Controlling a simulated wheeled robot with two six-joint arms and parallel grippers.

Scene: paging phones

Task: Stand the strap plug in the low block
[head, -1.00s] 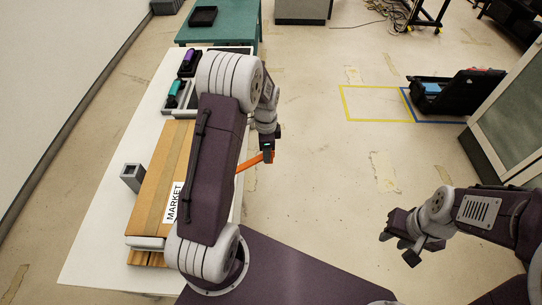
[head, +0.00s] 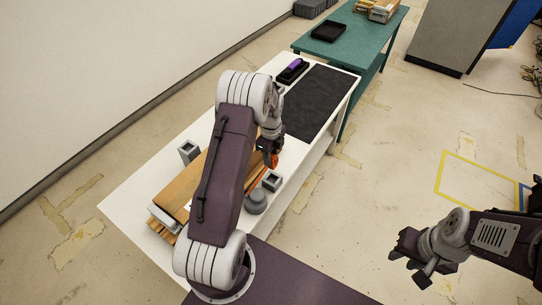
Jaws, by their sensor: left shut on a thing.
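My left gripper (head: 271,151) is shut on the orange strap plug (head: 273,160), holding it over the white table. An orange strap (head: 256,179) runs down from there, partly hidden by my arm. A grey block with a square opening (head: 271,181) stands just below and in front of the gripper, apart from the plug as far as I can see. A second, taller-looking grey block with a square opening (head: 189,151) stands left of my arm. My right gripper (head: 409,262) is open and empty over the floor at the right.
A brown box (head: 182,190) lies on the white table (head: 130,200), largely behind my arm. A round grey thing (head: 257,202) stands beside the near block. A purple phone (head: 295,64) in a black cradle and a dark mat (head: 318,98) lie further back. A green table (head: 350,46) stands behind.

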